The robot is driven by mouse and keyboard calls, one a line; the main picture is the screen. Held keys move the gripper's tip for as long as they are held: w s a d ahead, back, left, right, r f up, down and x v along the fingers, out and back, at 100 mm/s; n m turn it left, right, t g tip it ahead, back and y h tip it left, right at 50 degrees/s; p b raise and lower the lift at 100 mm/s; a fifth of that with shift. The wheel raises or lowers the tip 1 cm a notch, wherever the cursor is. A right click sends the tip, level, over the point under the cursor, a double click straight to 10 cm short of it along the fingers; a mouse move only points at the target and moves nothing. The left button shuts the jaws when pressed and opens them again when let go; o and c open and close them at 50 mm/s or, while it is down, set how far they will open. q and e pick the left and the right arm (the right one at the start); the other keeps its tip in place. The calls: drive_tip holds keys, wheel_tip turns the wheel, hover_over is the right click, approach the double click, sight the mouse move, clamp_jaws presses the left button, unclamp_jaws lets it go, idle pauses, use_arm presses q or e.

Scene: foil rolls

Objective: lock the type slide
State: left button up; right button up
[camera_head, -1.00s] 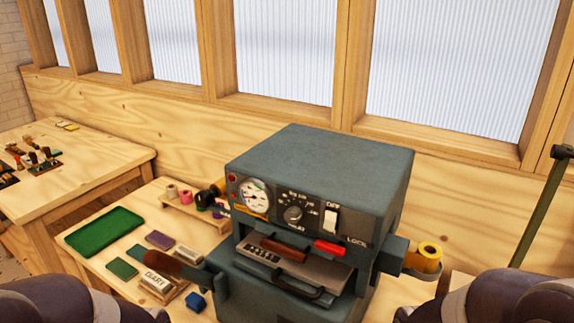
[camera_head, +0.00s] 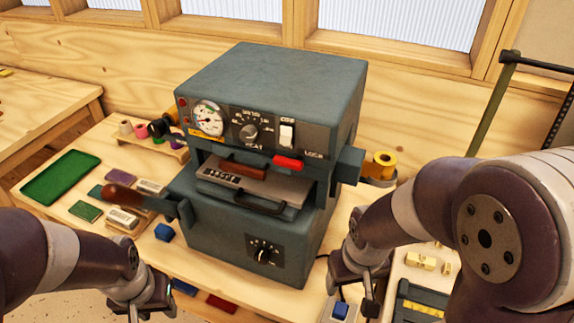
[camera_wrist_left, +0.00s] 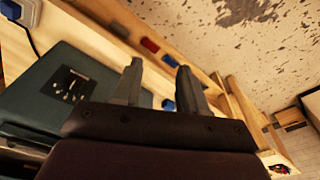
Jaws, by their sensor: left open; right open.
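The grey-green foil press (camera_head: 270,110) stands in the middle of the table. The type slide (camera_head: 255,185) sits in its front opening, with a dark handle at its front edge and raised type on top. My left gripper (camera_head: 152,310) is open and empty at the lower left, in front of the press and below the slide. Its open fingers also show in the left wrist view (camera_wrist_left: 157,85). My right gripper (camera_head: 360,305) is open at the lower right, apart from the press.
A lever with a brown knob (camera_head: 120,197) sticks out left of the press. A green tray (camera_head: 62,177), several small blocks and foil rolls lie to the left. A yellow roll (camera_head: 383,162) sits on the right side.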

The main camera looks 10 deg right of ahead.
use_arm(q)
drive_tip(key=shift+d+r, duration=0.2)
drive_tip(key=shift+r, duration=0.1)
drive_tip(key=c, duration=0.5)
drive_tip(key=shift+w+d+r+m+p, duration=0.1)
drive_tip(key=shift+d+r+m+p, duration=0.15)
drive_tip(key=shift+d+r+p, duration=0.25)
drive_tip(key=shift+w+d+r+m+p, duration=0.1)
drive_tip(key=shift+d+r+m+p, duration=0.15)
drive_tip(key=shift+r+p, duration=0.4)
clamp_jaws()
drive_tip(key=w+d+r+m+t+h+p, duration=0.2)
drive_tip(key=w+d+r, duration=0.5)
drive_tip(key=r, duration=0.5)
drive_tip(key=w+d+r+m+t+h+p, duration=0.2)
drive_tip(key=w+d+r+m+t+p, duration=0.1)
drive_tip(key=w+d+r, duration=0.5)
drive_tip(key=d+r+t, duration=0.1)
drive_tip(key=d+r, duration=0.2)
drive_tip(key=r, duration=0.1)
drive_tip(key=shift+d+r+h, duration=0.3)
drive_tip(key=shift+r+h, duration=0.1)
